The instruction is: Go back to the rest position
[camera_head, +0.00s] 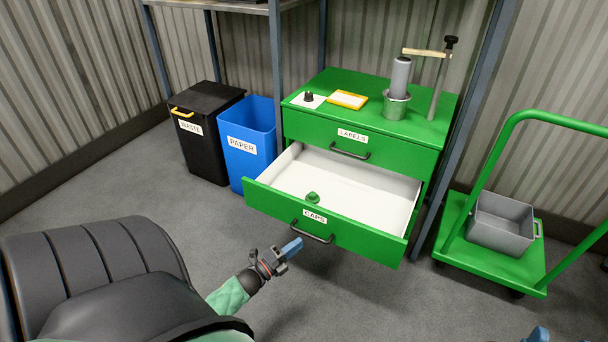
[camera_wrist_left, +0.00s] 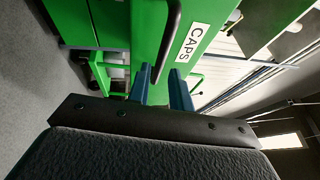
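My left gripper (camera_head: 291,249) is in front of the open CAPS drawer (camera_head: 262,200), just below and left of its dark handle (camera_head: 312,232). The gripper looks apart from the handle. A small green cap (camera_head: 312,197) lies in the drawer. A blue tip at the bottom right (camera_head: 538,334) seems to be part of my right gripper, mostly cut off by the frame edge.
The LABELS drawer (camera_head: 385,151) is shut above. A can seamer (camera_head: 397,100) stands on the cabinet top. A blue PAPER bin (camera_head: 249,141) and black WASTE bin (camera_head: 205,136) stand left. A green cart (camera_head: 460,225) with a grey crate (camera_head: 500,228) is right.

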